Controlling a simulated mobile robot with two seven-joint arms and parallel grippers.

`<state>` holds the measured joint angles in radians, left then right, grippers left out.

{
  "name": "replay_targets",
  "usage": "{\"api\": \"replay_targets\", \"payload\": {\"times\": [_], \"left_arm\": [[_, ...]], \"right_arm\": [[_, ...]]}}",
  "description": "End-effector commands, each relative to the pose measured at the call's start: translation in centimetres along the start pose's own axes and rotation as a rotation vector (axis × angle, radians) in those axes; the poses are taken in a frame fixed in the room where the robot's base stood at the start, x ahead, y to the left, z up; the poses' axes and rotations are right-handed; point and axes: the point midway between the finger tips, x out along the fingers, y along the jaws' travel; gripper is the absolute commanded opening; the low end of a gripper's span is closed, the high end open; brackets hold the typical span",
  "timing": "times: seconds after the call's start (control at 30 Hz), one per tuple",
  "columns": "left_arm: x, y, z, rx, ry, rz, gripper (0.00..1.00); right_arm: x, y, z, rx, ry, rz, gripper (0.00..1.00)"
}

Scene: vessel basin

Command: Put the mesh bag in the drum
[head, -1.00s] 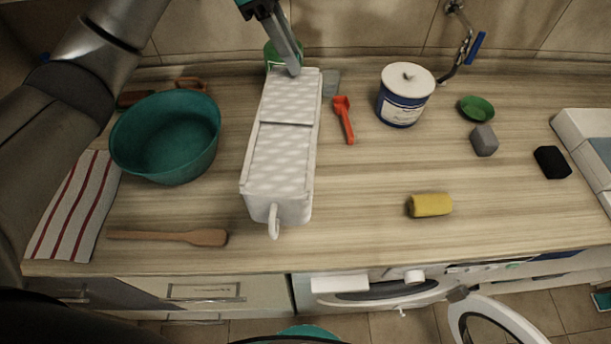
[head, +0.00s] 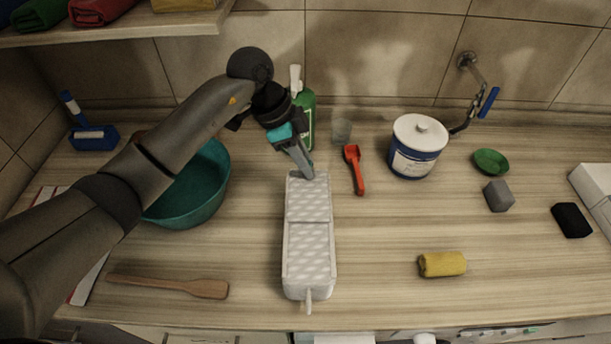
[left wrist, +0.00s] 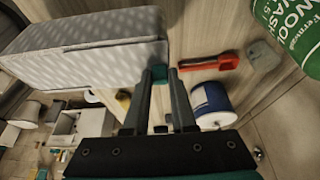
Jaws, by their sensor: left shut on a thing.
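The white mesh bag (head: 309,250), long and box-like with a small loop at its near end, is over the middle of the counter, lengthwise to me. I cannot tell whether it touches the wood. My left gripper (head: 306,174) is shut on its far end, pointing down. In the left wrist view the fingers (left wrist: 160,80) are at the end of the bag (left wrist: 80,50), which stretches away to the left. The drum is out of sight; only the top edge of the white washing machine (head: 345,338) shows at the bottom. My right gripper is not in view.
Left of the bag are a teal basin (head: 190,195) and a wooden spatula (head: 175,286). Right of it are a red scoop (head: 355,170), a lidded tub (head: 417,148) and a yellow roll (head: 442,264). A green bottle (head: 304,120) stands behind. The front right counter is fairly clear.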

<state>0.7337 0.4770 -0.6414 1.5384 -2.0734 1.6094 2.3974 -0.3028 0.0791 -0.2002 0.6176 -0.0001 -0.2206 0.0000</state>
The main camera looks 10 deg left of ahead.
Motion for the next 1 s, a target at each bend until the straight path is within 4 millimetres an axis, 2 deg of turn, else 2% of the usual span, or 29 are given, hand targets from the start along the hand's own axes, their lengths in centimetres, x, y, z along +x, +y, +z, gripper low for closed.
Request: {"api": "replay_targets", "payload": {"times": [0.17,0.4,0.77,0.8,1.0], "left_arm": [[1.1,0.0,0.4,0.001,0.002,0.002,0.0],[4.2,0.0,1.6,0.0,0.002,0.002,0.0],[4.6,-0.1,1.8,0.001,0.002,-0.001,0.0],[4.5,-0.1,1.8,0.002,0.002,-0.001,0.29],[4.5,0.0,1.8,0.002,0.001,0.0,0.51]], "right_arm": [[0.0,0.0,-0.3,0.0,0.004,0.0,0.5],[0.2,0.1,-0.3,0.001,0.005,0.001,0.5],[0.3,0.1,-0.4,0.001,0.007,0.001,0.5],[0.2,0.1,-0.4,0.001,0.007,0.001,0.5],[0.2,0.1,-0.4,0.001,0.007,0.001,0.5]]}}
